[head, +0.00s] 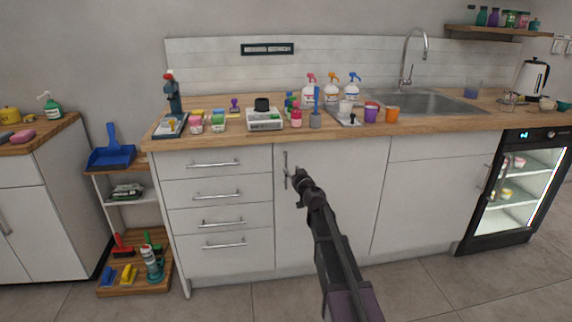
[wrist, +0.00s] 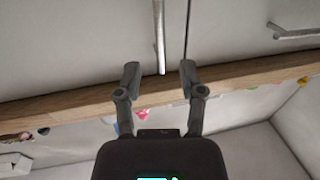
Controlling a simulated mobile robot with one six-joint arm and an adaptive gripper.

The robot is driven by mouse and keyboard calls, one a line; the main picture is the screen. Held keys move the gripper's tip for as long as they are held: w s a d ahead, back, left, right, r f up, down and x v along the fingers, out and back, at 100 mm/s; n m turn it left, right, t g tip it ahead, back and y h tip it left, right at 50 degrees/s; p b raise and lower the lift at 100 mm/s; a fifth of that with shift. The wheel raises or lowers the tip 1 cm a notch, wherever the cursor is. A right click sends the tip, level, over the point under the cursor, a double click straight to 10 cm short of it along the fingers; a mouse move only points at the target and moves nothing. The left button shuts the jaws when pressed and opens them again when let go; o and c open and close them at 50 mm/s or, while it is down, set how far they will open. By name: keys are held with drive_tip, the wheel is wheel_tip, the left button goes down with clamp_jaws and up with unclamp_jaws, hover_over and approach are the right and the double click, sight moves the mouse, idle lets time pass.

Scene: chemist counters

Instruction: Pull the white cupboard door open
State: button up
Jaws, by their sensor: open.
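The white cupboard door (head: 334,200) is closed, flush with the counter front, just right of the drawers. Its vertical bar handle (head: 286,170) is near the door's left edge. My gripper (head: 298,178) is in front of the door, close to the handle. In the wrist view, which looks turned over, my gripper (wrist: 160,68) is open with its fingers apart. The end of the handle (wrist: 158,35) shows between the fingertips, and the door (wrist: 80,40) lies left of a dark seam. I cannot tell how far the handle is from the fingers in depth.
Drawers with horizontal handles (head: 217,196) stand left of the door. The wooden worktop (head: 250,137) above holds bottles, a scale and cups. A glass-fronted fridge (head: 512,187) is at the right. A low shelf (head: 127,195) stands left. The floor in front is clear.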

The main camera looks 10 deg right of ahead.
drive_tip(key=w, duration=0.3)
drive_tip(key=w+a, duration=0.1)
drive_tip(key=w, duration=0.2)
drive_tip(key=shift+w+a, duration=0.15)
drive_tip(key=shift+w, duration=0.1)
clamp_jaws()
